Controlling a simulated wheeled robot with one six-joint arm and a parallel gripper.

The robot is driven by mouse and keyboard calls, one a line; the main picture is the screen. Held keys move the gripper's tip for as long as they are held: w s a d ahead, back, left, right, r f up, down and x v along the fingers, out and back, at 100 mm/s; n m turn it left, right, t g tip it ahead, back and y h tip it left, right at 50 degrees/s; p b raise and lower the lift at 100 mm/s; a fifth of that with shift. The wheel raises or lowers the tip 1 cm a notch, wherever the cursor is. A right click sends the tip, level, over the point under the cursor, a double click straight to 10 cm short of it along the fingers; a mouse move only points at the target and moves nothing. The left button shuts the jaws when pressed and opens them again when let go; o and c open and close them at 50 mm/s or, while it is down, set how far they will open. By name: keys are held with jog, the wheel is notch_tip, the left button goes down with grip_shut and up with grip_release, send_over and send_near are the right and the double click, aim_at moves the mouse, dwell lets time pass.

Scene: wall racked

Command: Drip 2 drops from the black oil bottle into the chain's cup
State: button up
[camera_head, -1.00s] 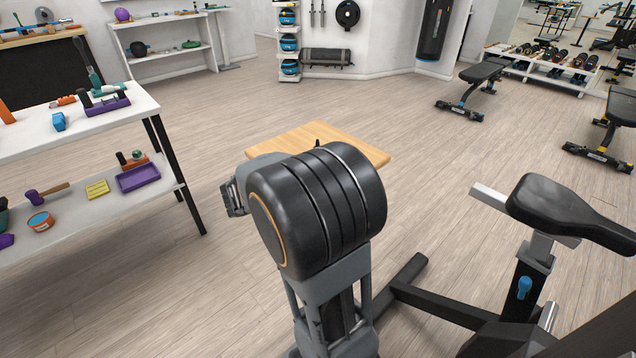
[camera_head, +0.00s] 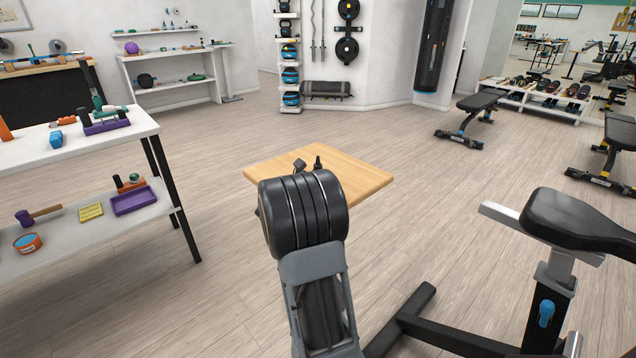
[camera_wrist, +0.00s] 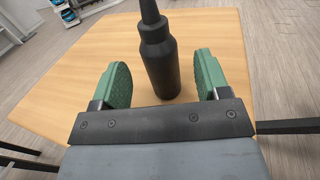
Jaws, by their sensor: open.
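The black oil bottle (camera_wrist: 162,62) stands upright on a light wooden tabletop (camera_wrist: 95,65). It has a ribbed, narrowing neck, and its top is cut off by the upper edge of the wrist view. My gripper (camera_wrist: 163,74) is open, with one green pad on each side of the bottle and a visible gap on both sides. In the head view a small dark tip, seemingly the bottle (camera_head: 318,163), shows above the wooden table (camera_head: 358,180).
A white two-tier bench (camera_head: 75,150) with tools stands at the left. An exercise bike (camera_head: 560,235) stands close at the right. The floor (camera_head: 215,150) between is clear.

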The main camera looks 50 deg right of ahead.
aim_at(318, 164)
jog(key=shift+b+x, duration=0.5)
jog(key=shift+x, duration=2.2)
jog(key=shift+c, duration=0.5)
jog(key=c, duration=1)
jog(key=shift+o, duration=0.2)
jog(key=shift+r, duration=0.1)
jog(key=shift+r, duration=0.3)
jog(key=r, duration=0.1)
jog(key=r+p, duration=0.1)
jog(key=r, duration=0.1)
jog(key=shift+s+a+r, duration=0.15)
jog(key=shift+s+r, duration=0.1)
jog(key=shift+s, duration=0.05)
jog(key=s+a+r+p, duration=0.1)
jog(key=s+a+r, duration=0.1)
jog(key=s+r, duration=0.2)
jog(key=s+a+r+p, duration=0.1)
jog(key=s+a+r, duration=0.2)
jog(key=s, duration=0.5)
jog(key=shift+a+r+p, duration=0.3)
jog(key=shift+r+p, duration=0.1)
jog(key=shift+r, duration=0.45)
jog(key=shift+s, duration=0.1)
